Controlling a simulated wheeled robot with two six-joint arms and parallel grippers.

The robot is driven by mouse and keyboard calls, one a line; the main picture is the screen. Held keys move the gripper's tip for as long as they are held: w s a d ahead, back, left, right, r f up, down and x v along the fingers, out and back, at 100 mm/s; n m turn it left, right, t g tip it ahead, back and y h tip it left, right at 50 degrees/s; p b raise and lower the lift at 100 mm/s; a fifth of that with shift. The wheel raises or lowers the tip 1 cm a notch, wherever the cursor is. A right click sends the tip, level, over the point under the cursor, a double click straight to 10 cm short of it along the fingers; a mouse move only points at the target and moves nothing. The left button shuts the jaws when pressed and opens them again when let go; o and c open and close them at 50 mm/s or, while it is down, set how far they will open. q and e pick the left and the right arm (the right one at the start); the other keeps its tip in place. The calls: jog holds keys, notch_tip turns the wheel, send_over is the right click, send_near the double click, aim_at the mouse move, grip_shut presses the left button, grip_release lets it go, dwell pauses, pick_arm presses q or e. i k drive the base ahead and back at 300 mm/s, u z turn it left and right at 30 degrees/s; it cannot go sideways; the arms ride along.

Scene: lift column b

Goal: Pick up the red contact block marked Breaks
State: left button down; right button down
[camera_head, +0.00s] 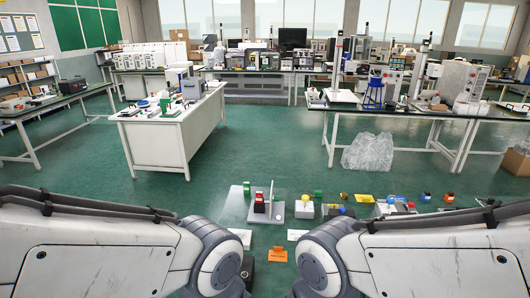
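A small red block (260,201) with a paler band stands near the bottom middle of the head view, on a light board just beyond my arms. It is the clearest red block in view, but any marking on it is too small to read. A smaller reddish piece (449,197) lies far to the right and may be another block. My two arms come in from the left and right lower edges, bent downward. Neither gripper shows; both are below or outside the picture. Nothing is seen touching the red block.
A green block (246,187) and a white box with a yellow knob (304,206) stand near the red block. An orange sign (278,254) sits between my arms. A white bench (170,140) and a long right table (420,110) stand beyond.

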aim_at(259, 194)
jog(key=u, duration=0.45)
jog(key=k, duration=0.65)
jog(key=u, duration=1)
jog(key=k, duration=0.6)
jog(key=u, duration=0.5)
jog(key=i, duration=1.85)
jog(key=z, duration=0.4)
jog(key=i, duration=2.15)
jog(key=z, duration=0.95)
jog(key=i, duration=1.15)
jog(key=z, duration=1.9)
jog(key=i, duration=0.9)
jog(key=z, duration=0.7)
